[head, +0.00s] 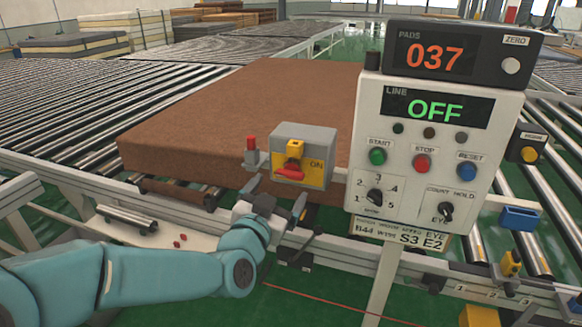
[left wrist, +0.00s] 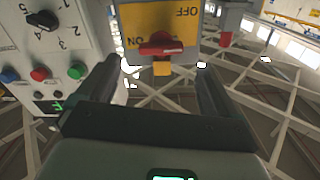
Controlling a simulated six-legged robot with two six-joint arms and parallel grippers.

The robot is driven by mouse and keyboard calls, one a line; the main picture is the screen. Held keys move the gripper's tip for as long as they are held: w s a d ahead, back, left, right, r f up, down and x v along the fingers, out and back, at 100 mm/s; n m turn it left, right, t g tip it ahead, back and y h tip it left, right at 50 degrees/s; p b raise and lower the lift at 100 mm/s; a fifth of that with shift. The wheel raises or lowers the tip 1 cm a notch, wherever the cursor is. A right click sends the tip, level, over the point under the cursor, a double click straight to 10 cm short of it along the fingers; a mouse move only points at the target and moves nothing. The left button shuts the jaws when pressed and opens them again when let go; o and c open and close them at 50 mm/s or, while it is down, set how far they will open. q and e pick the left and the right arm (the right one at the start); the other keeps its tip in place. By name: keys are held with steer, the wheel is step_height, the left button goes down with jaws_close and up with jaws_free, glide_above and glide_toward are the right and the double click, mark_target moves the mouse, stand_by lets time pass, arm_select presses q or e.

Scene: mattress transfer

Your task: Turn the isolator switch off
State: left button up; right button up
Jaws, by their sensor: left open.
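The isolator switch is a grey box (head: 305,134) with a yellow plate (head: 314,172) and a red handle (head: 289,173). A yellow tab (head: 295,147) is above the handle. ON is readable on the plate in the head view. The left wrist view is upside down and shows the red handle (left wrist: 161,46) beside ON, with OFF farther along the plate (left wrist: 180,25). My left gripper (head: 275,194) is open and empty, just below and in front of the box. In the left wrist view, its fingers (left wrist: 157,75) stand either side of the handle's line, apparently short of it. My right gripper is not in view.
A red-topped post (head: 251,150) is close left of the box. A brown mattress (head: 225,120) lies behind on rollers.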

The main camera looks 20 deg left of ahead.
mark_target(288, 175)
arm_select(q)
steer(key=w+p, duration=0.2)
steer(key=w, duration=0.6)
steer(key=shift+w+d, duration=0.1)
steer(key=shift+w, duration=0.05)
steer(key=shift+r, duration=0.1)
steer(key=c, duration=1)
steer(key=n+b, duration=0.1)
steer(key=b, duration=0.1)
steer(key=n+b, duration=0.1)
steer(key=b, duration=0.1)
steer(key=shift+f, duration=0.35)
steer(key=shift+r+n, duration=0.1)
steer(key=shift+n, duration=0.2)
steer(key=shift+r+b, duration=0.15)
steer(key=shift+b, duration=0.15)
steer(key=shift+c, duration=0.3)
steer(key=shift+r, duration=0.15)
